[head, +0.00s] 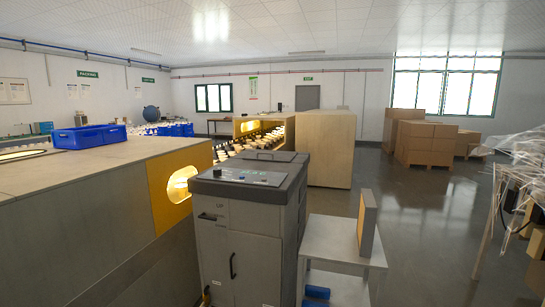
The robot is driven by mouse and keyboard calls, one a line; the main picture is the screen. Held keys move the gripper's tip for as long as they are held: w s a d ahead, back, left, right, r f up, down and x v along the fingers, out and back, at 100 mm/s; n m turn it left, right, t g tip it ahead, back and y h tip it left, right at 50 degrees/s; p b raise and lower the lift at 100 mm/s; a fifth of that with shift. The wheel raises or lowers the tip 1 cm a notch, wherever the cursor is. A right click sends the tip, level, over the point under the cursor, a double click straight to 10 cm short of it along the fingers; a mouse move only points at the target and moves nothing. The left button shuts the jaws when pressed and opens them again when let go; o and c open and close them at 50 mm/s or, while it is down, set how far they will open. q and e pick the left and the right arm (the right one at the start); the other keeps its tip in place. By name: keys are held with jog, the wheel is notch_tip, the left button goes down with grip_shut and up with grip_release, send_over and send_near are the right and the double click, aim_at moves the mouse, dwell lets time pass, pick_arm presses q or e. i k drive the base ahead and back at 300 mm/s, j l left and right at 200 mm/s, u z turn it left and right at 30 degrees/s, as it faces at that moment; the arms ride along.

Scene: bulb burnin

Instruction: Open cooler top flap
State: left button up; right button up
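A grey cabinet with a dark grey top (205,184), which looks like the cooler, stands in the centre foreground. A control panel (245,177) lies on the front part of its top. Behind the panel is a dark flat flap (268,157), which appears to lie closed. The cabinet's front has doors with dark handles (233,265). Neither of my grippers can be made out in the head view.
A small light grey table (325,238) with an upright cardboard-coloured panel (367,225) stands close at the cabinet's right. A long bench-like housing (70,205) with a lit yellow opening runs along the left. Open floor (430,215) lies to the right, before stacked boxes (425,143).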

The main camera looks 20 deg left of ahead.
aim_at(262, 155)
jog(key=i+l+z, duration=0.9)
jog(key=i, duration=0.25)
jog(key=i+l+u, duration=0.1)
jog(key=i, duration=0.4)
jog(key=i+l+u, duration=0.1)
jog(key=i, duration=0.35)
jog(key=i+l+u, duration=0.1)
jog(key=i, duration=0.4)
jog(key=i+u, duration=0.9)
jog(key=i, duration=0.15)
jog(key=i+l+u, duration=1.3)
